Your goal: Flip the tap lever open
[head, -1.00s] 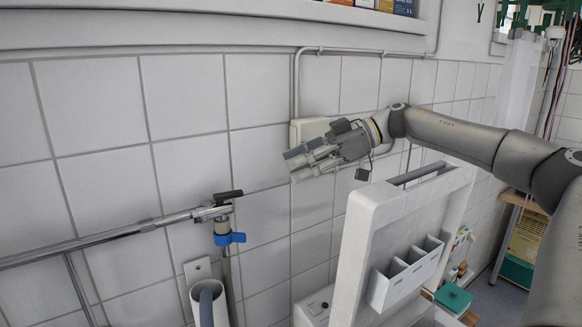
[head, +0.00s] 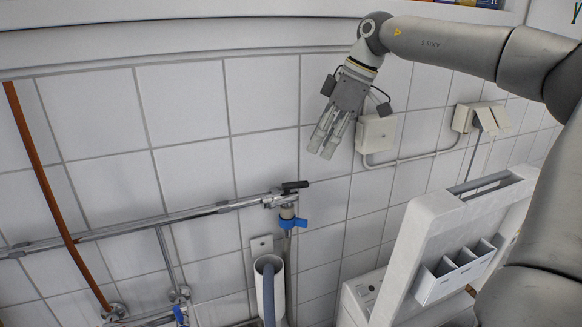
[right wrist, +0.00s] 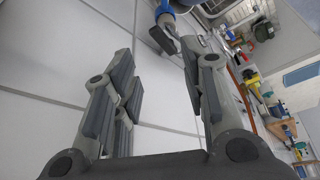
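The tap (head: 284,199) sits at the right end of a chrome wall pipe. Its black lever (head: 295,186) lies on top, roughly in line with the pipe, and a blue winged piece (head: 290,222) is below it. My right gripper (head: 327,143) hangs above and to the right of the tap, fingers pointing down, apart from the lever. In the right wrist view its fingers (right wrist: 155,85) are spread with nothing between them. There the black lever (right wrist: 163,40) and blue piece (right wrist: 166,10) show beyond the fingertips at the top. My left gripper is not in view.
A white pipe (head: 268,295) with a grey hose stands below the tap. A white wall box (head: 375,133) is right of my gripper. A white rack (head: 418,235) with bins stands at right.

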